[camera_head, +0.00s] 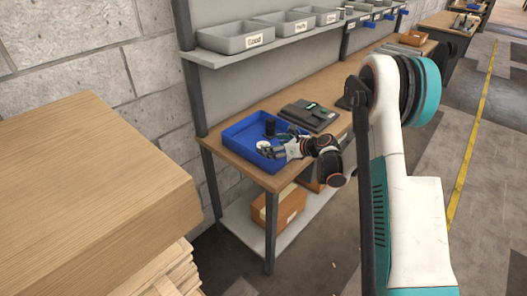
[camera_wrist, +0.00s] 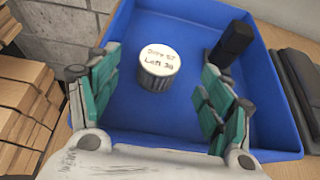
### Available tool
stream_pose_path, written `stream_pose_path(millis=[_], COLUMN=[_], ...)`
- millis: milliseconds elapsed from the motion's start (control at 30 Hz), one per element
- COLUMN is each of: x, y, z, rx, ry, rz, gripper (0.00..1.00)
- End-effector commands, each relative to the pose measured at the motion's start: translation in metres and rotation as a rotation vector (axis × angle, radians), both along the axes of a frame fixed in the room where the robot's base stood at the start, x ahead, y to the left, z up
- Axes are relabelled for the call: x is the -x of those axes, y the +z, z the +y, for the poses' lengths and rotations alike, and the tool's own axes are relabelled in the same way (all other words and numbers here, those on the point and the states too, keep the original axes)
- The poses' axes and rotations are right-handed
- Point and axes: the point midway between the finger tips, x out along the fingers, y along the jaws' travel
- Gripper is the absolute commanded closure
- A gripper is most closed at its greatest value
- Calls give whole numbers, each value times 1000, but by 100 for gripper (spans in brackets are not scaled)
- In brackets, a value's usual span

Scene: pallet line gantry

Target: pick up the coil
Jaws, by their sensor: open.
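A short ribbed grey cylinder with a white lettered top, which may be the coil, stands upright in the blue tray (camera_wrist: 140,18). It shows in the wrist view (camera_wrist: 157,67) and as a small white disc in the head view (camera_head: 263,145). My gripper (camera_wrist: 160,85) is open, its green-padded fingers apart on either side of the cylinder in the picture, nearer the camera than it. No contact shows. In the head view my gripper (camera_head: 277,150) reaches into the tray from the right and partly covers its inside.
A black upright object (camera_wrist: 232,43) stands in the tray right of the cylinder, near the right finger. A dark flat device (camera_head: 308,116) lies on the workbench (camera_head: 338,85) beside the tray. Shelf bins (camera_head: 235,36) hang above. A wooden stack (camera_head: 90,190) stands left.

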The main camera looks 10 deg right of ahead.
Motion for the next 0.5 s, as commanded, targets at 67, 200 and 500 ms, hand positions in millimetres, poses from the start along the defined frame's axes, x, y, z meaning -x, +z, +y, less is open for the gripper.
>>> stream_pose_path(millis=[67,200,500], x=[-6,-20,-34], y=[-7,-19,-24], z=[5,13,23], rx=[0,1,0], ry=[2,2,0], rz=[0,-1,0], gripper=[27,27,27])
